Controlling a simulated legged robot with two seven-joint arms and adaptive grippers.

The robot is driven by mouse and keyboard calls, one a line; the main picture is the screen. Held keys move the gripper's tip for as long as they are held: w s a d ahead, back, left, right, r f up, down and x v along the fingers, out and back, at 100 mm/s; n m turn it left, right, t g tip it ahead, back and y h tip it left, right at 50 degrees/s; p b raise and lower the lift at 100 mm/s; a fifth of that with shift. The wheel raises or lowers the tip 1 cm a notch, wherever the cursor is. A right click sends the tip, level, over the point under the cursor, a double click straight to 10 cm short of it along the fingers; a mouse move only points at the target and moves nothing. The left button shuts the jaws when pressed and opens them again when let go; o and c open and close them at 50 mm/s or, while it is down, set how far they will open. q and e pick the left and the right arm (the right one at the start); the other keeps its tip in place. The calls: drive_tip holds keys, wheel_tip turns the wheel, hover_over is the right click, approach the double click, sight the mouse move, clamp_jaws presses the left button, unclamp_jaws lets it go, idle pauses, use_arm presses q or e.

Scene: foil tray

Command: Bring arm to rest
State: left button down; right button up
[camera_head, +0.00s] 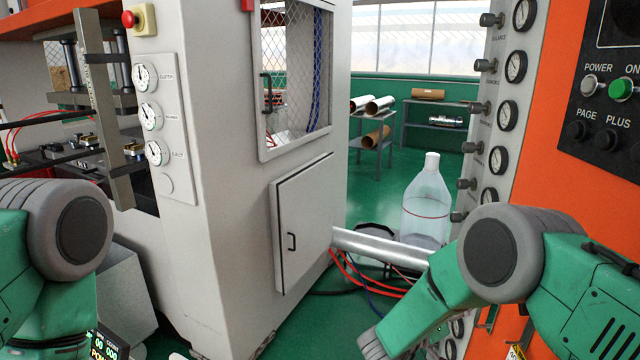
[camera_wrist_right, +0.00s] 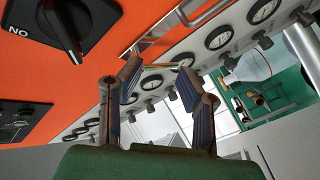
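My right arm (camera_head: 497,256) comes in from the right in the head view, with its forearm running down to the lower left past the frame edge. My right gripper (camera_wrist_right: 158,70) shows in the right wrist view with its two dark fingers apart and nothing visible between them. Behind the fingers are the gauges and orange face of a machine; whether they touch it I cannot tell, but no contact shows. My left arm (camera_head: 75,235) shows at the left edge of the head view, and its gripper is out of view. No foil tray can be made out.
An orange panel (camera_head: 590,170) with gauges and knobs stands close on the right. A grey cabinet (camera_head: 230,190) stands in the middle. A black rotary switch (camera_wrist_right: 72,30) juts out near the right gripper.

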drive_tip(key=s+a+f+n+t+y+b, duration=0.1)
drive_tip(key=s+f+n+y, duration=0.2)
drive_tip(key=s+f+y, duration=0.5)
drive_tip(key=s+a+f+n+y+b, duration=0.1)
drive_tip(key=s+f+n+y+b, duration=0.25)
drive_tip(key=f, duration=0.75)
drive_tip(key=s+f+g+y, duration=0.1)
drive_tip(key=s+g, duration=0.3)
drive_tip(key=s, duration=1)
drive_tip(key=s+f+g+y, duration=0.1)
drive_tip(key=s+g+y, duration=0.2)
drive_tip(key=s, duration=1.1)
drive_tip(key=shift+a+f+m+g+y, duration=0.35)
drive_tip(key=shift+a+m+g, duration=0.1)
drive_tip(key=shift+g, duration=0.35)
drive_tip(key=shift+s, duration=0.15)
